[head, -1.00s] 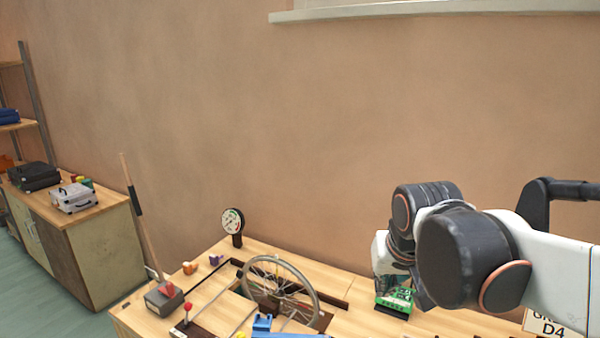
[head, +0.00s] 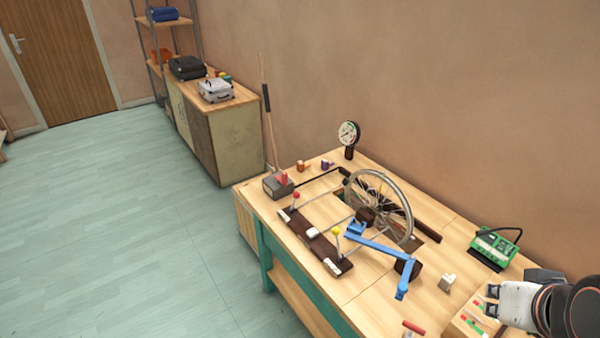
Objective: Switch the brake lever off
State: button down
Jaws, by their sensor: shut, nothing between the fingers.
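Two upright levers stand on a dark brown board (head: 318,243) at the front left of the workbench. One lever has a red ball knob (head: 296,196), the other a yellow ball knob (head: 336,231). No readable label shows which one is the brake lever. A spoked wheel (head: 403,237) with a blue crank (head: 378,246) stands to the right of the board.
A gauge (head: 348,137) stands at the bench's back. A green device (head: 495,247) and a small pale block (head: 447,282) are on the right part. A long-handled tool (head: 266,110) leans against the wall. Open floor lies left of the bench.

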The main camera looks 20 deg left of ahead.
aim_at(296, 194)
jog(key=u, duration=1.05)
jog(key=i+j+u, duration=0.1)
jog(key=i+j, duration=0.55)
jog(key=k+j, duration=0.1)
jog(key=i, duration=0.1)
